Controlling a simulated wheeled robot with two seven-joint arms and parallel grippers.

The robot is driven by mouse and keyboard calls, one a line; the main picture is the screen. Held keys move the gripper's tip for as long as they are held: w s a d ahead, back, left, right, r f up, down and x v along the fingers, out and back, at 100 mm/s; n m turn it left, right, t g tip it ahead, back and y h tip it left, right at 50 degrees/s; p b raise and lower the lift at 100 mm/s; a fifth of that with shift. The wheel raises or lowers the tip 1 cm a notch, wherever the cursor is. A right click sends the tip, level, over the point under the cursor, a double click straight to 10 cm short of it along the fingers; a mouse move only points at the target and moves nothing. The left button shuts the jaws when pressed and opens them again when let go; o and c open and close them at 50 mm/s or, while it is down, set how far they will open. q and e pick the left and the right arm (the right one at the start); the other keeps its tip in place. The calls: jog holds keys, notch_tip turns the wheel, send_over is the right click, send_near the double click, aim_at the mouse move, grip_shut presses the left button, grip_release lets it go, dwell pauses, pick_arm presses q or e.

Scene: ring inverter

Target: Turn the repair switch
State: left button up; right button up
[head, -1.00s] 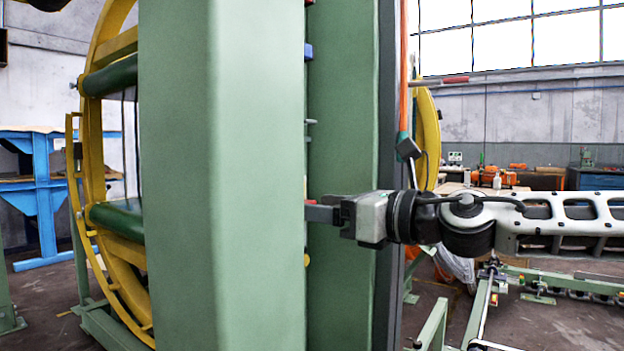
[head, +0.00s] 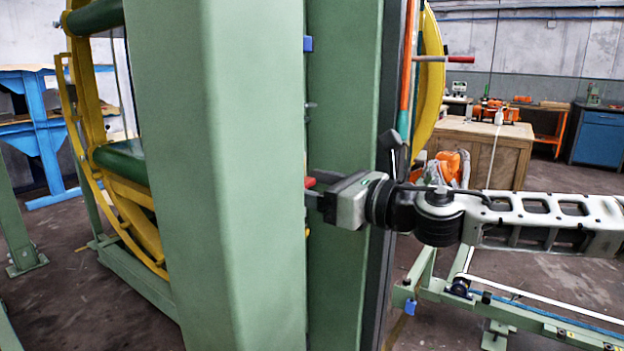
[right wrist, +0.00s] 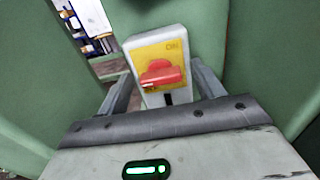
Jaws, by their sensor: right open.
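The repair switch is a red knob (right wrist: 162,75) on a yellow plate (right wrist: 172,50) marked ON, on a pale grey box in the right wrist view. In the head view only a bit of the red knob (head: 310,182) shows past the edge of the green post. My right gripper (right wrist: 163,88) is open, with one finger on each side of the switch box. I cannot tell whether the fingers touch it. In the head view my right gripper (head: 314,189) reaches in from the right, its fingertips partly hidden by the post. My left gripper is not in view.
A large green post (head: 220,180) fills the middle left, with a second green panel (head: 343,110) behind it. A yellow ring (head: 130,215) stands at the left. A blue knob (head: 308,44) sits above the switch. Green rails (head: 545,315) run low at the right.

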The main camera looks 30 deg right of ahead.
jog(key=shift+c, duration=0.4)
jog(key=c, duration=0.9)
